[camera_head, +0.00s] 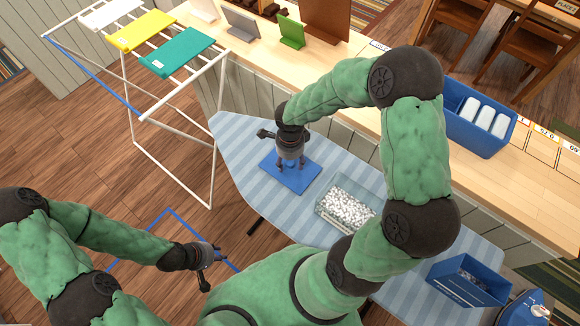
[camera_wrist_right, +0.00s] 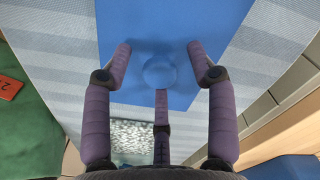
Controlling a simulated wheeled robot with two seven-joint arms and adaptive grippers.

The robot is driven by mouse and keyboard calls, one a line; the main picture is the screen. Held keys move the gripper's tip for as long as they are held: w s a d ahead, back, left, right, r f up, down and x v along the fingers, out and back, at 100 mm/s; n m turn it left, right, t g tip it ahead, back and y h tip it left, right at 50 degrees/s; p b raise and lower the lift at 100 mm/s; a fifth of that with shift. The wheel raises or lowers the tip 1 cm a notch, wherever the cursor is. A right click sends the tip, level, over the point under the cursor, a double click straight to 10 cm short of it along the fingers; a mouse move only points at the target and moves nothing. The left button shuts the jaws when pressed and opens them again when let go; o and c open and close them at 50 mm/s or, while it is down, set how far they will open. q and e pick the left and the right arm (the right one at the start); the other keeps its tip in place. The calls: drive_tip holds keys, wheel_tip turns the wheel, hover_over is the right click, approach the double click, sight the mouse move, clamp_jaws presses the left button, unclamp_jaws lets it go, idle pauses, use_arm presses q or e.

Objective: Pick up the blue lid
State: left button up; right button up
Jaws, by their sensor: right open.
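The blue lid (camera_head: 303,181) lies flat on the striped ironing board (camera_head: 238,139), near its left end. In the right wrist view the lid (camera_wrist_right: 220,30) fills the upper middle, with a round blue knob (camera_wrist_right: 159,71) on it. My right gripper (camera_head: 290,166) is directly above the lid, pointing down. In the right wrist view its fingers (camera_wrist_right: 160,60) are spread on both sides of the knob, with nothing held. I cannot tell whether the fingertips touch the lid. My left gripper (camera_head: 216,267) hangs low at the left, away from the board, and appears open and empty.
A clear box of white pieces (camera_head: 320,213) stands right of the lid. A blue bin (camera_head: 440,267) and an iron (camera_head: 537,312) are at the board's right end. A white drying rack (camera_head: 130,110) stands left. A wooden counter (camera_head: 345,92) runs behind, with a blue tray (camera_head: 455,127).

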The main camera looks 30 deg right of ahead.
drive_tip(key=shift+f, duration=0.4)
drive_tip(key=shift+s, duration=0.1)
clamp_jaws()
drive_tip(key=shift+r, duration=0.1)
drive_tip(key=shift+r, duration=0.6)
wheel_tip(320, 180, up, 2)
drive_tip(key=shift+r, duration=0.15)
drive_tip(key=s+a+r+p, duration=0.1)
drive_tip(key=s+a+r, duration=0.1)
drive_tip(key=s+r, duration=0.2)
drive_tip(key=s+a+r+p, duration=0.1)
drive_tip(key=s+a+r, duration=0.1)
drive_tip(key=s+r, duration=0.3)
drive_tip(key=s, duration=0.4)
drive_tip(key=shift+a+r, duration=0.25)
drive_tip(key=shift+a, duration=0.05)
